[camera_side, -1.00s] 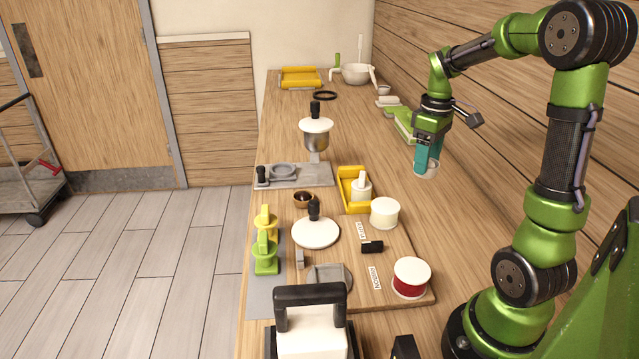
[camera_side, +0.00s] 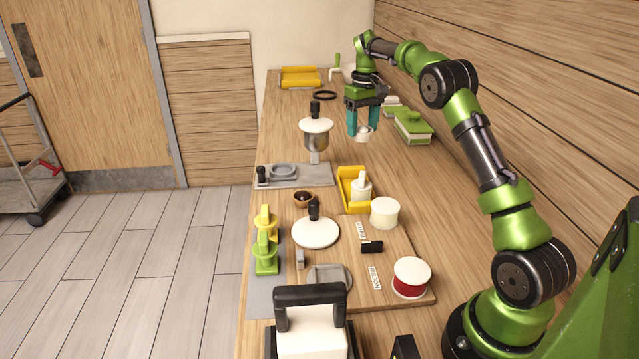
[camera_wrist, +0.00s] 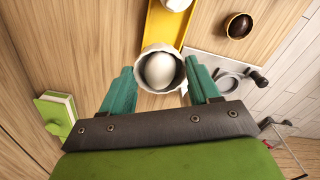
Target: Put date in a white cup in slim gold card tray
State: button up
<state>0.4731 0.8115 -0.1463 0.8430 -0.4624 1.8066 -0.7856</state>
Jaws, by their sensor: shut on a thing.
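My gripper (camera_side: 363,128) is shut on a white cup (camera_wrist: 142,79), which it holds above the table. The cup also shows in the side view (camera_side: 362,137). A smooth whitish oval piece (camera_wrist: 160,70) sits in this cup; I cannot tell whether it is a date. A slim yellow-gold tray (camera_side: 346,184) lies on the table, nearer the side camera than my gripper. It also shows at the top of the wrist view (camera_wrist: 165,28), partly hidden by the held cup. A white item (camera_side: 361,188) stands in the tray.
A brown cup (camera_side: 303,199) with dark contents stands left of the tray. A white-topped metal dispenser (camera_side: 316,126) and grey plate (camera_side: 315,175) are close left. White-lidded tub (camera_side: 384,212) is in front of the tray. Green box (camera_side: 412,127) is right; another yellow tray (camera_side: 301,77) is far back.

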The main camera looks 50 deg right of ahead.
jog(key=shift+w+a+f, duration=0.15)
jog(key=shift+w+f, duration=0.25)
jog(key=shift+w, duration=0.35)
notch_tip(320, 180, down, 15)
jog(key=shift+r, duration=0.15)
jog(key=shift+f, duration=0.2)
